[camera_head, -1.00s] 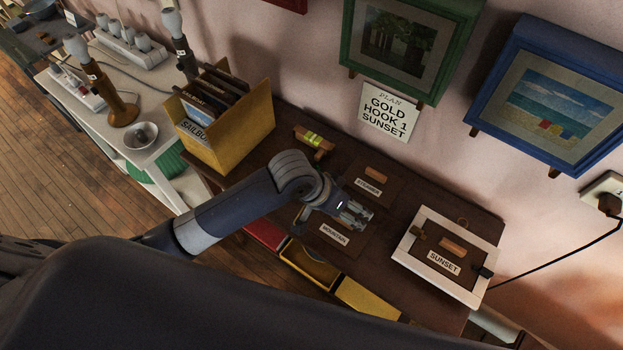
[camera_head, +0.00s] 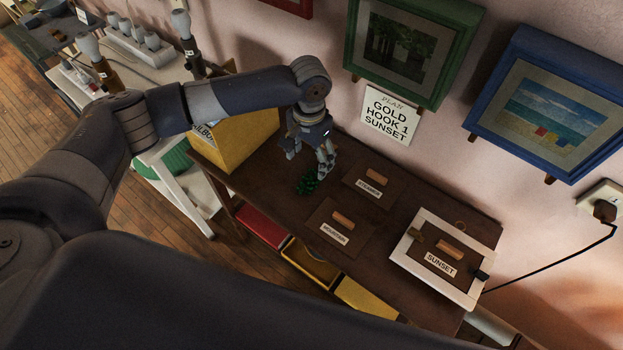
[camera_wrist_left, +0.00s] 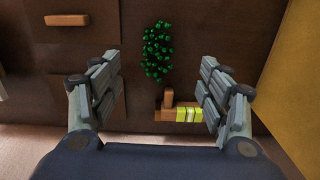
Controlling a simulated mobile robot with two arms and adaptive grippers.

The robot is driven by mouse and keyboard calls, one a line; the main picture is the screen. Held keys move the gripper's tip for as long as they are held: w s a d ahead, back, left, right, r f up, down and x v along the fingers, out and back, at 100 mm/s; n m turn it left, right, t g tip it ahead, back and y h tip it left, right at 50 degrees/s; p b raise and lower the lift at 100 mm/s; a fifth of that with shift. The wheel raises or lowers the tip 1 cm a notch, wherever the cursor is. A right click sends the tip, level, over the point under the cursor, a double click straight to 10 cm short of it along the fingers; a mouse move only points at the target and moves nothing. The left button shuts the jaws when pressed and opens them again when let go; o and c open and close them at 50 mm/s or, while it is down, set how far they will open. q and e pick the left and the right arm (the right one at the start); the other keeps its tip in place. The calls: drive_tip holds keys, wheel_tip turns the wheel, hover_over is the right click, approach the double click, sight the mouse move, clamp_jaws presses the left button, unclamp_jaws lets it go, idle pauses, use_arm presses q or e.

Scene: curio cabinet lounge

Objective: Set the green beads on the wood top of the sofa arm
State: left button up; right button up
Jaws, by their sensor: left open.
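The green beads (camera_head: 307,184) lie in a small heap on the dark wood table (camera_head: 270,180). They also show in the left wrist view (camera_wrist_left: 157,52), as an elongated cluster at the top middle. My left gripper (camera_head: 307,162) points down beside the beads, with its fingers spread and nothing between them that it grips. In the left wrist view, the beads lie beyond the gap between the fingertips. The sofa arm is not in view. My right gripper is not in view.
A yellow file box (camera_head: 238,140) stands to the left. Handled panels labelled "Mountain" (camera_head: 335,228) and "Sunset" (camera_head: 438,261) lie to the right. Framed pictures hang above, including a blue one (camera_head: 580,60).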

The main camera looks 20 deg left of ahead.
sight(311, 178)
use_arm(q)
drive_tip(key=f+p, duration=0.1)
drive_tip(key=f, duration=0.7)
drive_tip(key=shift+d+f, duration=0.15)
drive_tip(key=shift+d, duration=0.05)
drive_tip(key=c, duration=1.3)
